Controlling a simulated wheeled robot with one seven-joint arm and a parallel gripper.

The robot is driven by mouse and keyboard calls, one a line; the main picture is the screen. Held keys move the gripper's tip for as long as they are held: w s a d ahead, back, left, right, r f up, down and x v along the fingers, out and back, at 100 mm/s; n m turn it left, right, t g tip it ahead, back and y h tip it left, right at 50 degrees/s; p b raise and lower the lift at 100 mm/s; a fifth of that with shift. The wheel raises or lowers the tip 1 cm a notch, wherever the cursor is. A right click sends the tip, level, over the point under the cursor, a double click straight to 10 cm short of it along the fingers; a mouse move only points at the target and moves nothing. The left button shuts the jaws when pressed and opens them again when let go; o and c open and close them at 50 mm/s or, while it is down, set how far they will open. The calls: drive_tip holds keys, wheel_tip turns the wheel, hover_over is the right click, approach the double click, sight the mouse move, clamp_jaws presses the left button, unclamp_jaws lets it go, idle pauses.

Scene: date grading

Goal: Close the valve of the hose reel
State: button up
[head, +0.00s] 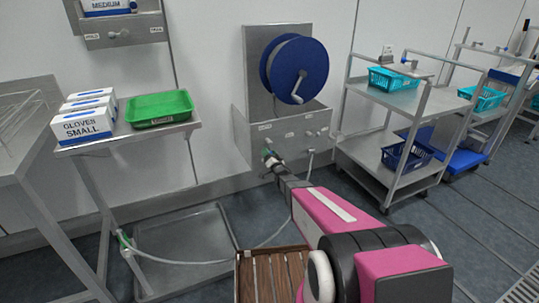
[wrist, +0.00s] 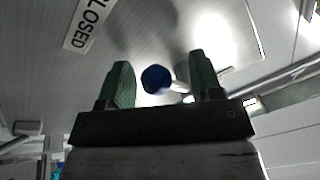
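The hose reel (head: 299,70) has blue discs and a white crank and is mounted on a grey metal wall housing (head: 283,128). My gripper (head: 270,160) reaches to the lower front of this housing. In the wrist view, my gripper (wrist: 160,66) has its two green fingers apart. A round blue knob (wrist: 157,79) shows in the gap between them, with clear space on both sides. A pale stem or lever shows just right of the knob, partly blurred. A "CLOSED" label (wrist: 88,25) is on the panel at upper left. In the head view, my gripper hides the knob.
A side table (head: 130,138) at left holds glove boxes (head: 82,122) and a green tray (head: 159,107). A cart (head: 397,152) with blue baskets stands at right.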

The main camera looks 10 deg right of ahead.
drive_tip(key=v, duration=1)
drive_tip(key=shift+s, duration=0.4)
drive_tip(key=shift+d+f, duration=0.1)
drive_tip(key=shift+d, duration=0.05)
